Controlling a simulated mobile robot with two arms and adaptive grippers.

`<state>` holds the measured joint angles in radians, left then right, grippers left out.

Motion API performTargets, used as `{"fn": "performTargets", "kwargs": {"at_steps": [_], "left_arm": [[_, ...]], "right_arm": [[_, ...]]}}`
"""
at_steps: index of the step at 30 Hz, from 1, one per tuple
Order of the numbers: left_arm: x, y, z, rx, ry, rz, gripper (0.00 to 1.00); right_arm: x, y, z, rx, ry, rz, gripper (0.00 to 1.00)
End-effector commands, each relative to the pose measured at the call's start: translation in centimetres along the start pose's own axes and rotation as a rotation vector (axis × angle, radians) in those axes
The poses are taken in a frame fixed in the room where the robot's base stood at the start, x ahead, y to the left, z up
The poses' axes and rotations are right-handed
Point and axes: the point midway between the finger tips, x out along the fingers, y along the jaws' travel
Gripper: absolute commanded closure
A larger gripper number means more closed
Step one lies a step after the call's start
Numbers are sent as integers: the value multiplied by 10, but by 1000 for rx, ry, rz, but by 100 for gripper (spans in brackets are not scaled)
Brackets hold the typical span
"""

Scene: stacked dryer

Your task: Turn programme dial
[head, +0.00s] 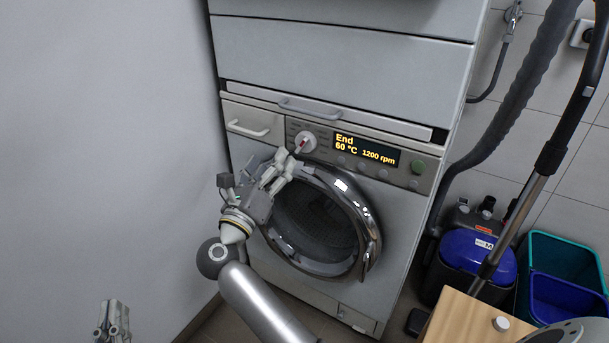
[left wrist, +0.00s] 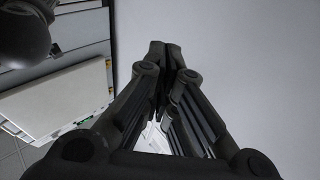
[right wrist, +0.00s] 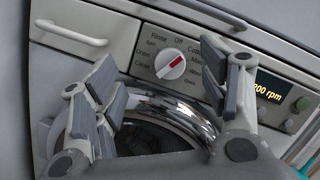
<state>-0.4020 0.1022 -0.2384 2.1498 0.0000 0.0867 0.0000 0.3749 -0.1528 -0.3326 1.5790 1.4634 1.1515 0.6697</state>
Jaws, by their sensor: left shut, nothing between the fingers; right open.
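The programme dial (head: 305,141) is a round white knob with a red mark on the washing machine's control panel. In the right wrist view the dial (right wrist: 170,64) lies ahead between my fingers, its red mark pointing up and right, among printed programme labels. My right gripper (head: 282,165) is open and empty, just below and left of the dial in the head view. I see no contact with the dial. My left gripper (head: 113,318) is shut and empty, low at the left, far from the machine; its closed fingers (left wrist: 167,58) show in the left wrist view.
The lit display (head: 366,150) reads End, 60 °C, 1200 rpm. A green button (head: 418,167) sits right of it. The chrome-rimmed round door (head: 372,235) is below the panel. A vacuum hose (head: 508,110), bins (head: 565,265) and a wooden top (head: 465,318) stand at the right.

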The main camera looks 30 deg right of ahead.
Motion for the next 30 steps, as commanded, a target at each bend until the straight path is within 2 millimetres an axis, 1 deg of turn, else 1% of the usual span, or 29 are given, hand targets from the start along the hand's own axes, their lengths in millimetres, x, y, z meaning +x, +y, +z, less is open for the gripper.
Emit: {"fn": "performTargets", "kwargs": {"at_steps": [1,3,6,10,14,17,22,27,30], "left_arm": [[-7,1,-10,-2,74,2,100],[-12,2,-37,-3,157,3,100],[-21,2,-67,-5,241,4,100],[-27,3,-88,-6,299,5,100],[-28,3,-94,-7,306,5,100],[-27,3,-93,-6,293,5,100],[-28,3,-94,-6,303,5,100],[-32,4,-103,-9,362,8,100],[-34,5,-110,-10,402,10,100]], "right_arm": [[-3,0,-12,118,54,-11,32],[-5,-6,-14,248,124,-15,32],[-8,-10,-18,378,197,-12,32],[-11,-12,-18,462,246,-4,32],[-3,-14,-19,482,258,-4,32],[12,-14,-22,478,257,-5,32],[44,-12,-30,478,255,-7,32],[72,-9,-38,475,256,-6,32],[84,-8,-41,477,256,-5,32]]}}
